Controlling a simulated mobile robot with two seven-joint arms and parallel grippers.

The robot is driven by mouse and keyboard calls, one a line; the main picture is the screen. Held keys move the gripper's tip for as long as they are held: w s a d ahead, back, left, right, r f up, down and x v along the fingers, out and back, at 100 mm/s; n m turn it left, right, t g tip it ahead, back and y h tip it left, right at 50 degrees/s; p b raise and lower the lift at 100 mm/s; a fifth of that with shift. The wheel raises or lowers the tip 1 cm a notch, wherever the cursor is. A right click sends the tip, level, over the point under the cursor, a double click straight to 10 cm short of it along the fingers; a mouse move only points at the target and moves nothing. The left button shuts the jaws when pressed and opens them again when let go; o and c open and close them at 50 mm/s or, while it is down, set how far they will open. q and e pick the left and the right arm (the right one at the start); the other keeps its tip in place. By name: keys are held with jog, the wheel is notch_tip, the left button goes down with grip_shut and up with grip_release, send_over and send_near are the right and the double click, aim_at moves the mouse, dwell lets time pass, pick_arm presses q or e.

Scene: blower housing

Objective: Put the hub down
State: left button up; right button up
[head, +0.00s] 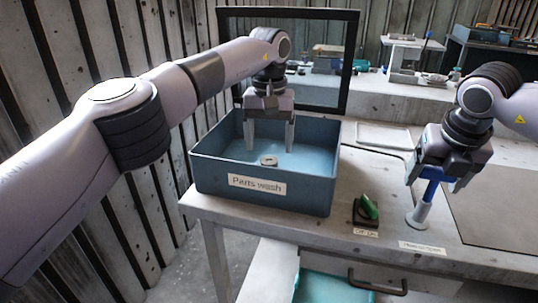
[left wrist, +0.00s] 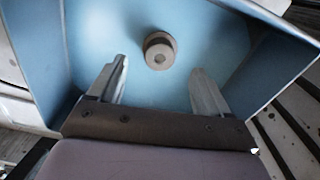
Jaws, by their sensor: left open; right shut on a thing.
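The hub (head: 268,160), a small pale round piece with a darker side, lies on the floor of the blue "Parts wash" bin (head: 215,174). It also shows in the left wrist view (left wrist: 159,51), just beyond the fingertips and between their lines. My left gripper (head: 270,148) reaches down into the bin, open and empty, its fingers apart on either side of the hub and not visibly touching it. My right gripper (head: 433,172) is shut on a blue handle (head: 429,190) on a grey post (head: 419,215) at the right of the bench.
A black frame (head: 353,60) rises behind the bin. An open drawer with a dark handle (head: 376,284) is below the bench edge.

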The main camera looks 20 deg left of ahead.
pick_arm(q)
jog(key=shift+r, duration=1)
